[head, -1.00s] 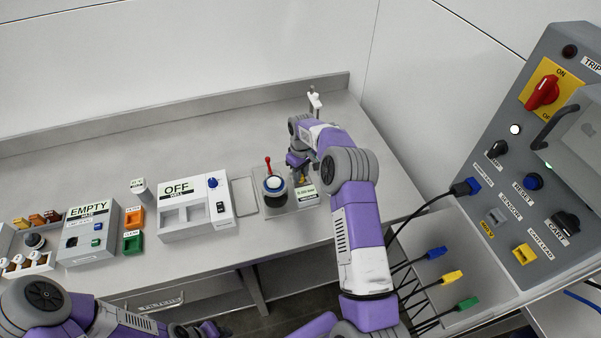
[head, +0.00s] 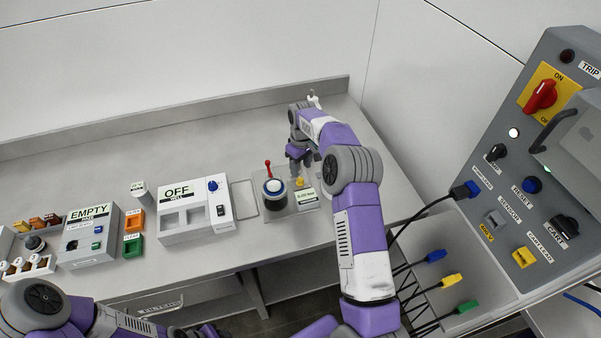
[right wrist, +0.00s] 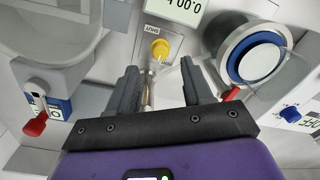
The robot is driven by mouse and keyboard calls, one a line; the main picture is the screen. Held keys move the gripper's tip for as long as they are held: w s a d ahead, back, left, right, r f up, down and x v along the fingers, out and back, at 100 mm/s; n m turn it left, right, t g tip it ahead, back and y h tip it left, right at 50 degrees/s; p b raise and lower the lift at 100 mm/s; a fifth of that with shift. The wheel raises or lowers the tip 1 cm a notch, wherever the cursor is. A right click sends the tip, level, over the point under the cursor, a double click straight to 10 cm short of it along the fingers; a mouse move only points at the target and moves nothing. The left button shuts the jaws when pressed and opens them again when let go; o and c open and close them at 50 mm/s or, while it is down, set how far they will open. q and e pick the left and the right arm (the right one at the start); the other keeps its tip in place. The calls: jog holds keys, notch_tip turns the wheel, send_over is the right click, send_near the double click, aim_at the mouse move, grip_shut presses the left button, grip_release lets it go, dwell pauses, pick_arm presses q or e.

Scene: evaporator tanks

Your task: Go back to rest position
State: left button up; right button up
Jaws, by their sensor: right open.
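My right arm (head: 355,215) reaches over the bench in the head view. My right gripper (head: 299,163) is beside a small station with a yellow knob (head: 299,182), a round vessel with a blue ring (head: 274,187) and a red-tipped lever (head: 268,163). In the right wrist view the right gripper (right wrist: 160,75) is open, with nothing held between its fingers. The yellow knob (right wrist: 160,49) is beyond the fingertips, apart from them. My left arm (head: 95,318) crosses the lower left of the head view; its gripper is not visible.
The grey bench (head: 90,150) is clear behind the devices. An OFF well box (head: 182,210) and an EMPTY box (head: 88,235) stand to the left. A control panel (head: 545,165) with knobs and cables is close on the right. The wall rises behind the bench.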

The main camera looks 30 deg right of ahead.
jog(key=shift+r, duration=1.1)
